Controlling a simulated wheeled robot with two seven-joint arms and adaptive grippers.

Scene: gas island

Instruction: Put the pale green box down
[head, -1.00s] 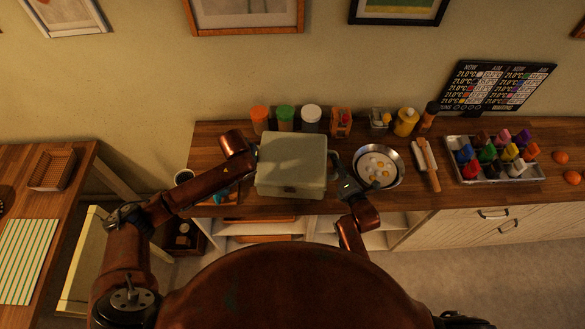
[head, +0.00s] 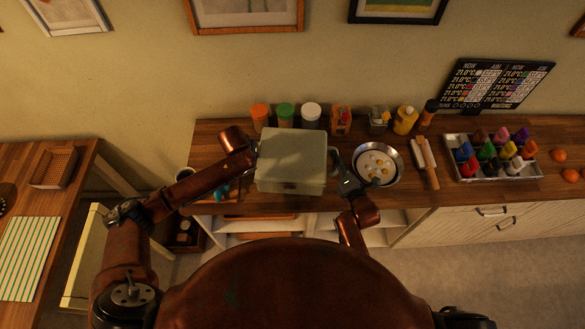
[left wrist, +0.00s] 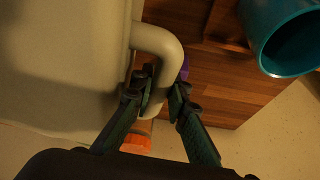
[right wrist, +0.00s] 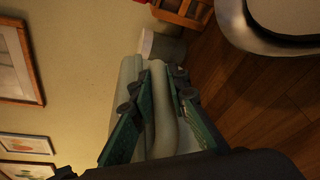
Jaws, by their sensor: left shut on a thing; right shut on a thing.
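The pale green box (head: 290,160) is level between my two grippers, over the wooden counter in the head view. My left gripper (left wrist: 160,88) is shut around the pale side handle (left wrist: 160,42) of the box in the left wrist view. My right gripper (right wrist: 163,78) is shut on the opposite handle (right wrist: 163,125) in the right wrist view. In the head view, my right gripper (head: 340,168) is at the box's right side. The underside of the box is hidden, so I cannot tell whether it touches the counter.
On the counter (head: 225,135), several lidded jars (head: 285,115) stand behind the box. A round pan (head: 378,165) is close beside my right gripper, then a rolling pin (head: 426,163) and a compartment tray (head: 495,172). A teal cup (left wrist: 285,35) is near my left gripper.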

